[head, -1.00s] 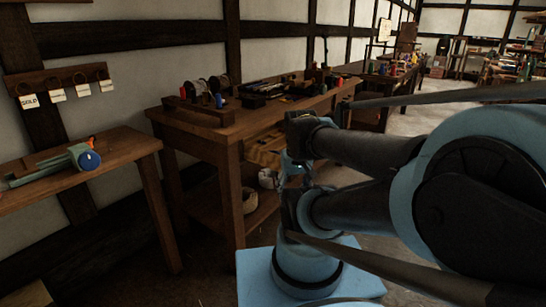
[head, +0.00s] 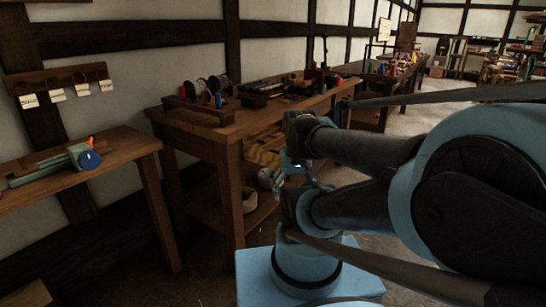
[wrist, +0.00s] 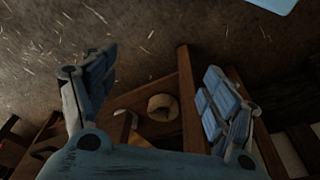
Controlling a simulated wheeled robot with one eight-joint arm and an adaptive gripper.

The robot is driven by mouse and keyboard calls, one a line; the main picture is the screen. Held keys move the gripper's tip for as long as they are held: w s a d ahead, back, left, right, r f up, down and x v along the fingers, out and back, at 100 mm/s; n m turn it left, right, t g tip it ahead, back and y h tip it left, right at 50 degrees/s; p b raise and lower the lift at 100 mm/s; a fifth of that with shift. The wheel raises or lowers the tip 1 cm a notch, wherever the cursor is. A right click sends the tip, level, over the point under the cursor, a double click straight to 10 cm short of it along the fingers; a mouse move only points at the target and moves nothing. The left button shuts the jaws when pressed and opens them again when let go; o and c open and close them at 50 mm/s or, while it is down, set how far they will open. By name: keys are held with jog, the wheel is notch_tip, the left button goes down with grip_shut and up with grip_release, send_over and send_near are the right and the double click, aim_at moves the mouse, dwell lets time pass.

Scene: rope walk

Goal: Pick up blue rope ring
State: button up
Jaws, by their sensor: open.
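I cannot pick out a blue rope ring for certain in either view. Dark rings (head: 56,83) hang from a peg rail on the left wall, above white tags; their colours are too dark to tell. My gripper (wrist: 160,62) is open and empty in the wrist view, with its two padded fingers wide apart. A pale coil (wrist: 162,107) shows between and beyond the fingers, apart from them, on a wooden shelf. In the head view my gripper is small and partly hidden behind my arm, beside the middle bench.
The middle bench (head: 225,127) carries spools and tools, with pale coils (head: 249,200) on its lower shelf. The left bench (head: 122,150) holds a device with a blue round end (head: 89,160). Open floor (wrist: 145,28) with straw fills the far part of the wrist view.

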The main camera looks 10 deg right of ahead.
jog(key=w+r+n+g+y, duration=0.1)
jog(key=w+r+n, duration=0.9)
jog(key=w+r, duration=0.45)
jog(key=n+g+y, duration=0.2)
jog(key=n, duration=0.8)
send_over(276, 151)
notch_tip(276, 151, down, 12)
jog(key=shift+x, duration=2.7)
jog(key=shift+s+d, duration=0.15)
